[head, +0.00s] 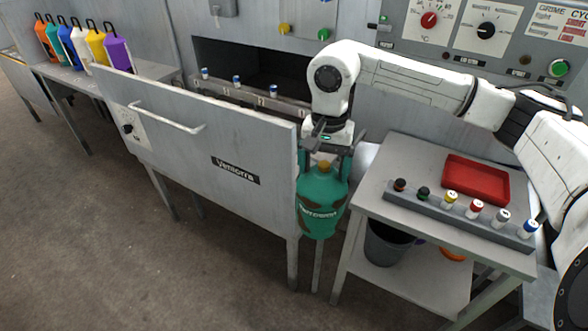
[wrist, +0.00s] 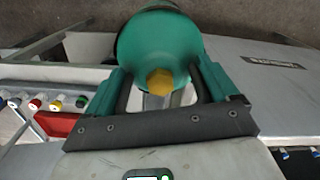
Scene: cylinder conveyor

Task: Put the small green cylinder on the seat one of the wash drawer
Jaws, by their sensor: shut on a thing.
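The green cylinder (head: 322,205) has a yellow cap, a pale printed label and brown stains. My gripper (head: 326,163) is shut on its top, and it hangs upright in the air beside the right end of the wash drawer (head: 190,140). In the wrist view the cylinder (wrist: 150,30) shows between the fingers, with the yellow cap (wrist: 160,82) nearest the camera. The drawer is a long grey front panel standing away from the machine opening.
A side table (head: 375,190) on the right holds a red tray (head: 476,180) and a rack (head: 455,218) of small capped bottles. A bucket (head: 387,245) is beneath. Several coloured containers (head: 82,45) stand on a bench at far left. Small blue-capped bottles (head: 237,81) line the opening's ledge.

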